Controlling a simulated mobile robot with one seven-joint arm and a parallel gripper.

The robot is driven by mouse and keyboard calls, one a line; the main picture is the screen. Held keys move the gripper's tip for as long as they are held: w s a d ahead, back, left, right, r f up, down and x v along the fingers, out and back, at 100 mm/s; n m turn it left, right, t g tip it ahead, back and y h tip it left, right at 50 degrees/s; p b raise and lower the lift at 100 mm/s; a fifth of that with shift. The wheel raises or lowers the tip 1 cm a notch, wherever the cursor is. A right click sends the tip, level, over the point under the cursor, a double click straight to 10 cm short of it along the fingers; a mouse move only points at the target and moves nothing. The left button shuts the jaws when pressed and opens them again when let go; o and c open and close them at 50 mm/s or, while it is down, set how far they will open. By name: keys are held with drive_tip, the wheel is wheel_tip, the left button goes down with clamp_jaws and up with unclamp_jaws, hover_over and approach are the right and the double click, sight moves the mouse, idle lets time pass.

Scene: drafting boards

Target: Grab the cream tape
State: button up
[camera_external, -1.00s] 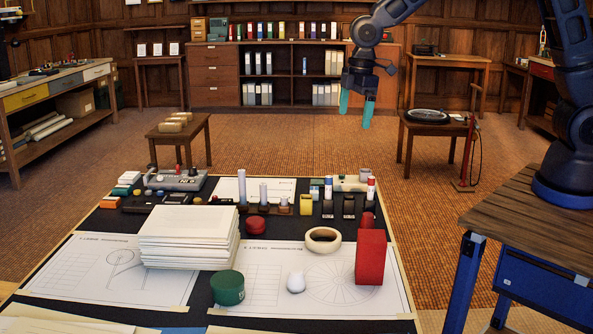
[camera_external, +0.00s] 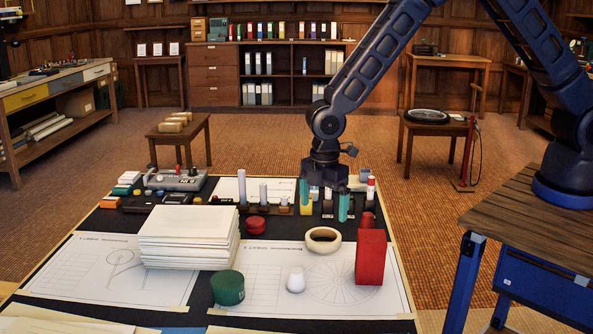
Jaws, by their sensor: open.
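The cream tape (camera_external: 323,246) is a thick cream ring lying flat on the drawing sheet on the board. My gripper (camera_external: 324,209) points down with its two teal fingers spread apart. It is empty and hangs above and slightly behind the tape in this view, apart from it. The fingers overlap the row of small items behind the tape and hide parts of them.
A tall red block (camera_external: 370,257) stands right of the tape. A white rounded object (camera_external: 296,281) and a dark green canister (camera_external: 228,288) are in front. A paper stack (camera_external: 189,238) is to the left. A red round item (camera_external: 257,225) lies behind left.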

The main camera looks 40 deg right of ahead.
sight(323, 236)
wheel_tip(323, 236, down, 9)
drive_tip(key=shift+s+r, duration=0.15)
drive_tip(key=shift+r, duration=0.05)
drive_tip(key=c, duration=0.9)
drive_tip(key=shift+r, duration=0.1)
